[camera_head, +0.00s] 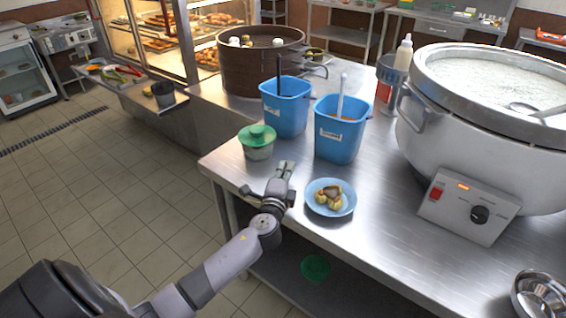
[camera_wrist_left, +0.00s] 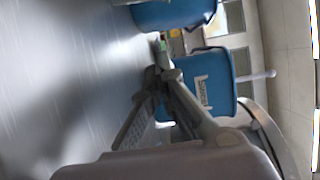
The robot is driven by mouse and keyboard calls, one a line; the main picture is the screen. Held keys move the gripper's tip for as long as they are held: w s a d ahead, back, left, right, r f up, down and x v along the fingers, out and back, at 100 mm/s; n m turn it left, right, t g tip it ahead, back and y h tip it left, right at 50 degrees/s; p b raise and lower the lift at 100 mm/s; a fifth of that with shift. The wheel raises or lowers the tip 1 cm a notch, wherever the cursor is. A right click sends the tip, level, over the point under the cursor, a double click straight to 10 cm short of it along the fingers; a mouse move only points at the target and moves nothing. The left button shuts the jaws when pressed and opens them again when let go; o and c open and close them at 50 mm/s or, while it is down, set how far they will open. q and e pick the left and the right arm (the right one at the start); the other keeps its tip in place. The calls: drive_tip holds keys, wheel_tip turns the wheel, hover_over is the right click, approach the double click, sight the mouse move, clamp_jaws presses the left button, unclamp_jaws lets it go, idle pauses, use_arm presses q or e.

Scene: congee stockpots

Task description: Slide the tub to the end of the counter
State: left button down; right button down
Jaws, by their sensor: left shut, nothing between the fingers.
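A small clear tub with a green lid (camera_head: 257,142) stands upright near the left edge of the steel counter (camera_head: 385,240). Two blue labelled tubs stand beyond and to its right: a left one (camera_head: 286,106) and a right one (camera_head: 339,130), each with a handle sticking out. My left gripper (camera_head: 286,167) is shut and empty, low over the counter, just in front of the green-lidded tub and left of the blue plate. In the wrist view, the left gripper (camera_wrist_left: 160,75) points towards the blue tubs, one labelled (camera_wrist_left: 208,78). My right gripper is not in view.
A blue plate of food (camera_head: 330,198) lies close to the right of my gripper. A large congee pot (camera_head: 480,130) with a control box (camera_head: 467,207) fills the right side. A brown round pot (camera_head: 260,68) stands at the back. A metal bowl (camera_head: 540,296) sits front right.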

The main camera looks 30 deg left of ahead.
sight(258, 152)
use_arm(q)
drive_tip(key=x, duration=0.8)
drive_tip(key=shift+w+a, duration=0.1)
drive_tip(key=shift+w, duration=0.05)
drive_tip(key=s+a, duration=0.1)
drive_tip(key=s+a+p, duration=0.1)
drive_tip(key=shift+s+a, duration=0.1)
drive_tip(key=shift+a, duration=0.2)
drive_tip(key=shift+s+a, duration=0.2)
drive_tip(key=s+a, duration=0.2)
drive_tip(key=s+a+b, duration=0.1)
drive_tip(key=s+a, duration=0.1)
drive_tip(key=shift+a+f, duration=0.1)
drive_tip(key=shift+a, duration=0.3)
drive_tip(key=shift+s+a, duration=0.2)
drive_tip(key=shift+w, duration=0.1)
